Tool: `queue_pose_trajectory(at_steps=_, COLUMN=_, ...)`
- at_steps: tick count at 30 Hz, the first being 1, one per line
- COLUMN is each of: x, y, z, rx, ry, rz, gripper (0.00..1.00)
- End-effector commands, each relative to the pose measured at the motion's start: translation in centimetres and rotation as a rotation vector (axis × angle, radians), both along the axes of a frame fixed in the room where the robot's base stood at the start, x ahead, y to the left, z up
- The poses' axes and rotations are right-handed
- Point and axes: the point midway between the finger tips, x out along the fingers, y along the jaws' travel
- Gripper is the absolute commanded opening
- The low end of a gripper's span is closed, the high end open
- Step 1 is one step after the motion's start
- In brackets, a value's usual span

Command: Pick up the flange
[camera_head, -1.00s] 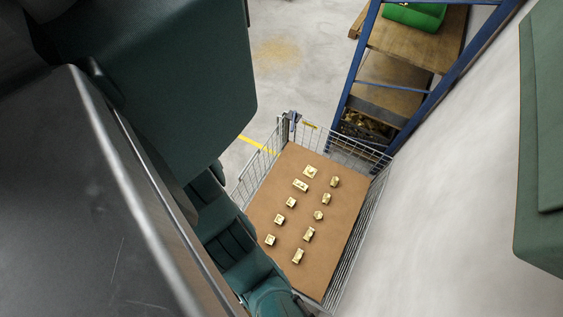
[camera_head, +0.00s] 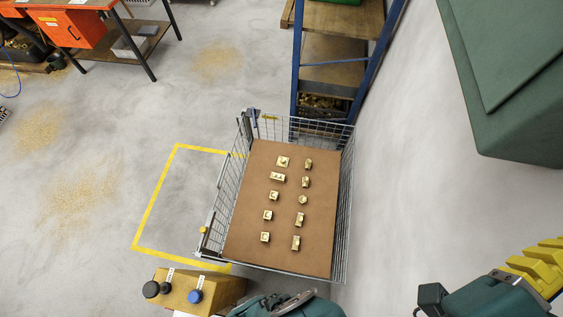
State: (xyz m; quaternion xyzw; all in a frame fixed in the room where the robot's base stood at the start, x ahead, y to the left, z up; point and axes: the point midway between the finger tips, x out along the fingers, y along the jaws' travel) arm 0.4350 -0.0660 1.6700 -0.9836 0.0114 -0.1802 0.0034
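Several small brass parts stand in two columns on a brown board inside a wire-mesh crate (camera_head: 346,200). The top left part (camera_head: 282,161) looks like a flat square plate with a raised middle. Below it is a wider block (camera_head: 277,177) with dark holes. A rounder part (camera_head: 303,199) sits in the right column. The parts are too small to tell for certain which one is the flange.
A blue-framed shelf (camera_head: 297,75) stands behind the crate. Yellow tape (camera_head: 160,200) marks clear floor to the left.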

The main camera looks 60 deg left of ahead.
Motion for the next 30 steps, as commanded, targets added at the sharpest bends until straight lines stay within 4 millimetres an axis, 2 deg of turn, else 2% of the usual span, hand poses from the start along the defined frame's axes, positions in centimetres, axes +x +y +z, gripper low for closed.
queue_pose_trajectory(at_steps=11, x=0.01, y=0.00, z=-0.01, rx=0.000, ry=0.000, rz=0.000, gripper=0.00)
queue_pose_trajectory(at_steps=21, x=0.01, y=0.00, z=-0.02, rx=0.000, ry=0.000, rz=0.000, gripper=0.65)
queue_pose_trajectory(at_steps=22, x=0.01, y=0.00, z=-0.02, rx=0.000, ry=0.000, rz=0.000, gripper=0.68)
queue_pose_trajectory(at_steps=30, x=0.01, y=0.00, z=-0.02, rx=0.000, ry=0.000, rz=0.000, gripper=0.68)
